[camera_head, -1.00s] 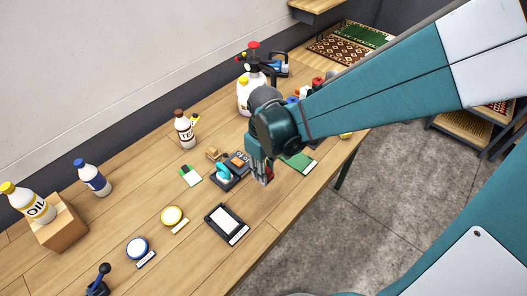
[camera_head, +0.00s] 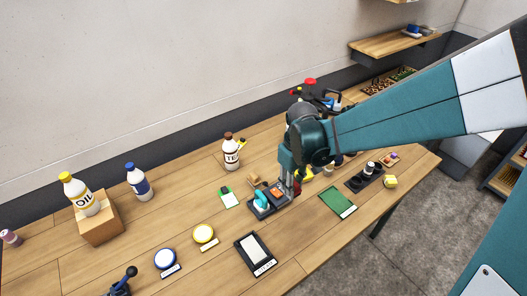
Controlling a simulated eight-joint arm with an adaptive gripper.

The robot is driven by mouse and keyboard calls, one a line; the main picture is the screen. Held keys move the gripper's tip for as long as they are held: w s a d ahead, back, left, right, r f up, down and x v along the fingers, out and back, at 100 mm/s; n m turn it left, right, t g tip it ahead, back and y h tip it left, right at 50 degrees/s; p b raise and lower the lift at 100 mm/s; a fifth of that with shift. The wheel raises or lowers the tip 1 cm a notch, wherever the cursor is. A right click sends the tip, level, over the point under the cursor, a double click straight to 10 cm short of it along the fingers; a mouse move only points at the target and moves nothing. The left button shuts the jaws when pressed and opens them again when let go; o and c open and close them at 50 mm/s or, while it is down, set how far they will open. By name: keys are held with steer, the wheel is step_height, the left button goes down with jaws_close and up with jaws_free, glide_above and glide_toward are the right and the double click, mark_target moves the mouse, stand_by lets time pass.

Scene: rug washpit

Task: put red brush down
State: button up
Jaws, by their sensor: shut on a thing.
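My gripper (camera_head: 292,188) points down, shut, at the right end of a dark tray (camera_head: 263,212) on the wooden table. A small red piece, likely the red brush (camera_head: 298,187), shows at its fingers; most of it is hidden by the gripper. I cannot tell whether it touches the tray or table. In the tray lie a teal item (camera_head: 261,201) and an orange-topped item (camera_head: 277,192).
A green mat (camera_head: 337,203) lies right of the tray, a black-framed pad (camera_head: 256,254) in front. Yellow (camera_head: 205,233) and blue-rimmed (camera_head: 165,258) discs are front left. Bottles stand at left and behind, including a brown-capped one (camera_head: 231,153).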

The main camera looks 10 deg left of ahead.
steer(key=w+a, duration=0.8)
steer(key=w, duration=0.6)
steer(key=p, duration=0.1)
glide_above(260, 156)
steer(key=shift+f, duration=0.4)
steer(key=shift+f, duration=0.1)
steer(key=shift+f, duration=3.05)
steer(key=shift+f, duration=1.85)
steer(key=shift+d+f, duration=0.1)
steer(key=shift+f, duration=0.1)
